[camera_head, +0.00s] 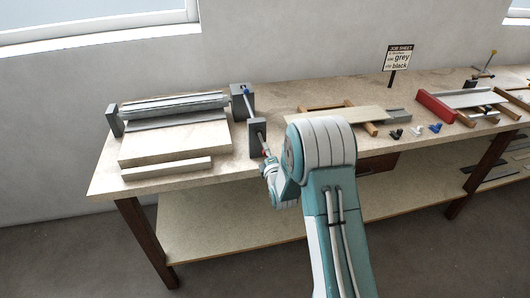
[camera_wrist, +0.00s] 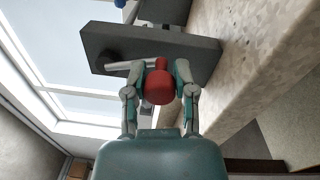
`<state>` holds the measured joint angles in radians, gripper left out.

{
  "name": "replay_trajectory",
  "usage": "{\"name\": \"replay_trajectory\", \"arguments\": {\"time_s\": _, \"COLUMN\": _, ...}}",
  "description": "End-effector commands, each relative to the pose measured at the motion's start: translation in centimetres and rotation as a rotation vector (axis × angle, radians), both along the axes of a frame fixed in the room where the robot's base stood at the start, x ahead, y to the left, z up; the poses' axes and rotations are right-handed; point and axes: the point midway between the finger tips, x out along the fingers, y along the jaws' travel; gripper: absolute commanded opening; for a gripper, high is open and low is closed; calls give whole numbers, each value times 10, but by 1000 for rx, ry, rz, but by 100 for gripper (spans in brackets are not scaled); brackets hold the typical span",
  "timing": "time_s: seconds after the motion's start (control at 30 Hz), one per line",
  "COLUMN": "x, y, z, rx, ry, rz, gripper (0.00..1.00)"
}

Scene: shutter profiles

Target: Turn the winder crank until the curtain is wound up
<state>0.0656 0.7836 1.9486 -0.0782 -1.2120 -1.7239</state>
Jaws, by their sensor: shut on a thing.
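The winder crank has a red knob (camera_wrist: 158,86) at the end of a light crank arm (camera_wrist: 128,65), which joins a dark grey winder block (camera_wrist: 148,45). My gripper (camera_wrist: 158,80) is shut on the red knob, one finger on each side. In the head view my gripper (camera_head: 270,168) is at the table's front edge by the grey winder block (camera_head: 257,137), partly hidden by my arm. The curtain (camera_head: 176,121) is a grey slatted sheet, with a roll (camera_head: 174,104) along its back edge, on a pale wooden board (camera_head: 173,147) at the left.
A second grey block (camera_head: 242,101) with a blue part stands behind the winder block. To the right lie a pale board (camera_head: 335,117), small clips (camera_head: 416,131), a red block (camera_head: 435,107) and grey profiles. A job sheet sign (camera_head: 398,58) stands at the back.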

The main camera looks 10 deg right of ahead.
Motion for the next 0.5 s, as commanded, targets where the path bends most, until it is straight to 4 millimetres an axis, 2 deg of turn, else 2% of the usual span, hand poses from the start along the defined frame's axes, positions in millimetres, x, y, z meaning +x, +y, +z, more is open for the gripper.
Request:
{"name": "replay_trajectory", "arguments": {"time_s": 0.43, "x": -1, "y": -1, "z": -3, "rx": -8, "ry": 10, "rz": -2, "gripper": 0}}
{"name": "replay_trajectory", "arguments": {"time_s": 0.47, "x": -1, "y": -1, "z": -3, "rx": -8, "ry": 10, "rz": -2, "gripper": 48}}
{"name": "replay_trajectory", "arguments": {"time_s": 0.5, "x": -1, "y": -1, "z": -3, "rx": -8, "ry": 9, "rz": -2, "gripper": 66}}
